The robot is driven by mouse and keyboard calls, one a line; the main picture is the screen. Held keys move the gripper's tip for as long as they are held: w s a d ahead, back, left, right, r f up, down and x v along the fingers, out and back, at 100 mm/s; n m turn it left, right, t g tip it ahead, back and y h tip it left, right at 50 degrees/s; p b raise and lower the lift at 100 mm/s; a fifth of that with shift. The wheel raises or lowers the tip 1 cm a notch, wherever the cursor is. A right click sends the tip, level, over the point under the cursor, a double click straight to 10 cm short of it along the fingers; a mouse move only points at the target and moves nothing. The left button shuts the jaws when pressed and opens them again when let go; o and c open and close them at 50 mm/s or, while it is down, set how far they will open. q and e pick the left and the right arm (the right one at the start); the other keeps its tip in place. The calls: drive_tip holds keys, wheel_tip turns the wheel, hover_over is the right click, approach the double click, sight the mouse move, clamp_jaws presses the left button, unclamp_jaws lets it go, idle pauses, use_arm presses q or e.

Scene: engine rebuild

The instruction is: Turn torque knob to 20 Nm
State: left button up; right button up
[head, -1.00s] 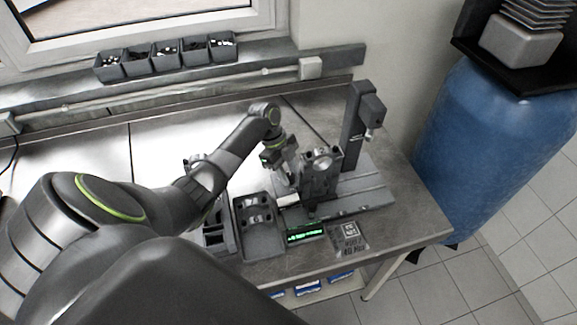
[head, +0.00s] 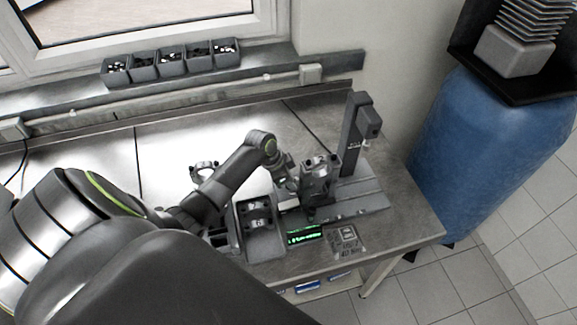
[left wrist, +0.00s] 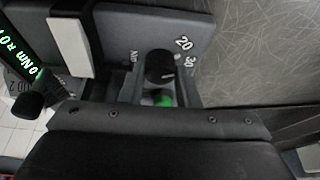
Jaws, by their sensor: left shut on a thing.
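The torque knob (left wrist: 158,66) is a small black round knob on a grey panel in the left wrist view. It has a short white mark, which points to the right in that picture. White numbers 20 (left wrist: 183,43) and 30 (left wrist: 190,61) and the letters Nm are printed around it. My left gripper (left wrist: 160,88) has its fingers on either side of the knob and is shut on it. In the head view the left gripper (head: 291,188) is down beside the grey fixture, and the knob is hidden. My right gripper is not in view.
A green-lit display (head: 305,234) stands at the bench front; its text also shows in the left wrist view (left wrist: 20,60). A grey fixture (head: 318,175), a tall post (head: 354,135) and a parts tray (head: 262,243) stand close around the gripper. Small bins (head: 171,61) line the sill.

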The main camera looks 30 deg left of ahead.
use_arm(q)
drive_tip(key=shift+n+y, duration=0.4)
drive_tip(key=shift+n, duration=0.8)
drive_tip(key=o, duration=1)
drive_tip(key=shift+f, duration=0.1)
